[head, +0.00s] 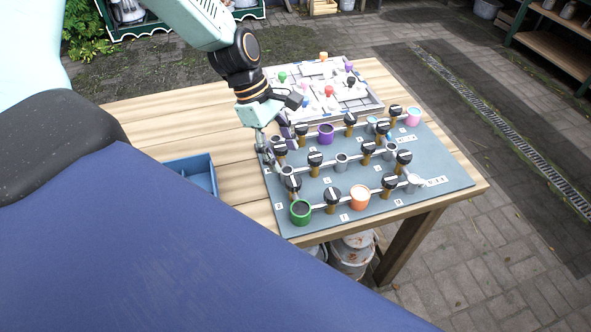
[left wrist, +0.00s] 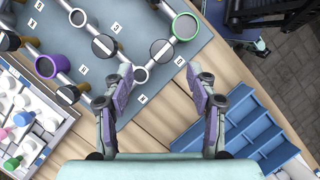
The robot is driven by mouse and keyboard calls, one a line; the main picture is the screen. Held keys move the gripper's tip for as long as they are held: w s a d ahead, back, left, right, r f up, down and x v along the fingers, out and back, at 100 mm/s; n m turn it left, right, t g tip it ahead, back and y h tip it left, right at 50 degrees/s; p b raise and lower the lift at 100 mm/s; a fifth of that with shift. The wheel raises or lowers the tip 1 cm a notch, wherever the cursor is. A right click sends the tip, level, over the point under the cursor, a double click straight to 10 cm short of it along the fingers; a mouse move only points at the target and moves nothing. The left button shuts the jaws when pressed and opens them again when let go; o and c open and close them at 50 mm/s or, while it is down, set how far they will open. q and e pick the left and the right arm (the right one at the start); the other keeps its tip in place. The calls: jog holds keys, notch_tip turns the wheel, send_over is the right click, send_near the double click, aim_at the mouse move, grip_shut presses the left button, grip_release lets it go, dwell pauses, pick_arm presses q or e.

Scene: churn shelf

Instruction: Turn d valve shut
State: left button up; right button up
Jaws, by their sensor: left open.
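A grey-blue board (head: 450,180) on the wooden table carries pipes with several black valve knobs, each with a white bar, such as a front-row knob (head: 332,194) and a far-right one (head: 404,157). My left gripper (head: 275,148) is open over the board's left edge. In the left wrist view my left gripper (left wrist: 161,84) shows spread fingers with nothing between them. A grey cup (left wrist: 140,75) and a black knob (left wrist: 162,50) lie just beyond the fingertips. My right gripper is out of view.
A green cup (head: 300,212), an orange cup (head: 359,197) and a purple cup (head: 326,134) stand among the knobs. A white tray (head: 375,108) with coloured pegs lies behind the board. A blue divided bin (head: 203,162) stands left. Bare tabletop (head: 228,185) lies between bin and board.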

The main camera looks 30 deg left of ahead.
aim_at(294, 181)
pick_arm(q)
jog(key=b+x, duration=0.1)
jog(key=x, duration=0.2)
jog(key=b+x, duration=0.2)
jog(key=x, duration=0.1)
jog(key=shift+s+a+f, duration=0.1)
jog(key=shift+s+f, duration=0.1)
jog(key=shift+f, duration=0.15)
jog(key=shift+d+f, duration=0.25)
jog(key=shift+f, duration=0.05)
jog(key=shift+s, duration=0.1)
jog(key=c, duration=1.2)
